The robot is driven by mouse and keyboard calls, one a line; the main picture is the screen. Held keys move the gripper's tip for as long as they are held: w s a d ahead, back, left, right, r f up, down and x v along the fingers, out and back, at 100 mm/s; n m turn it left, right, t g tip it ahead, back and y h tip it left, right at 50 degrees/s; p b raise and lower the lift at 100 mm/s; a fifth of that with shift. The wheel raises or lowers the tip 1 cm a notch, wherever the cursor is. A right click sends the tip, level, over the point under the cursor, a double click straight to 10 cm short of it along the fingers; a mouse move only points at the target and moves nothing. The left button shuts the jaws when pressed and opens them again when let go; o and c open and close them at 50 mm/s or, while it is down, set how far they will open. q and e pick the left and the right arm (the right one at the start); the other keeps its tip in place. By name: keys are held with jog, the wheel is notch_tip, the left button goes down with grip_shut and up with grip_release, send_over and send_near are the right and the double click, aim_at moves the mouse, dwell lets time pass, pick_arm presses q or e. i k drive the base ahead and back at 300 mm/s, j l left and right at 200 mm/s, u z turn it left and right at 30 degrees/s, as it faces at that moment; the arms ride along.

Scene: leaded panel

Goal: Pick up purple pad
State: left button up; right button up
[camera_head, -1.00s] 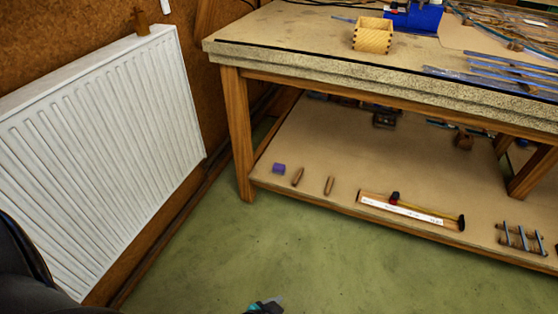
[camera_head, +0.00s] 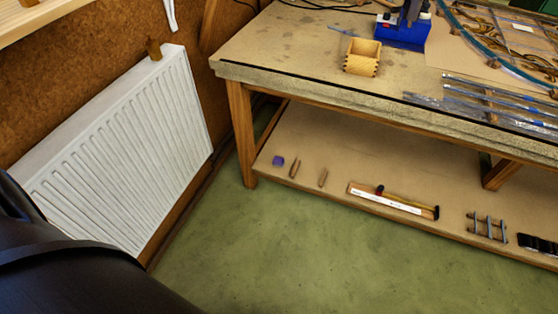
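The purple pad (camera_head: 278,161) is a small block on the lower shelf (camera_head: 345,155) of the workbench, near the shelf's left front corner. It lies just left of two short brown wooden pieces. Part of my arm, dark, fills the lower left corner of the head view. Neither gripper shows now, and nothing touches the pad.
The workbench top (camera_head: 300,45) overhangs the shelf, and its front left leg (camera_head: 241,130) stands left of the pad. A white radiator (camera_head: 125,150) is on the left wall. The green floor (camera_head: 300,250) in front is clear.

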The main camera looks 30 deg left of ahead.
aim_at(278, 162)
jog(key=i+j+z, duration=0.15)
jog(key=i+j, duration=0.75)
jog(key=i+j+z, duration=0.1)
jog(key=i+j, duration=0.75)
jog(key=j, duration=0.15)
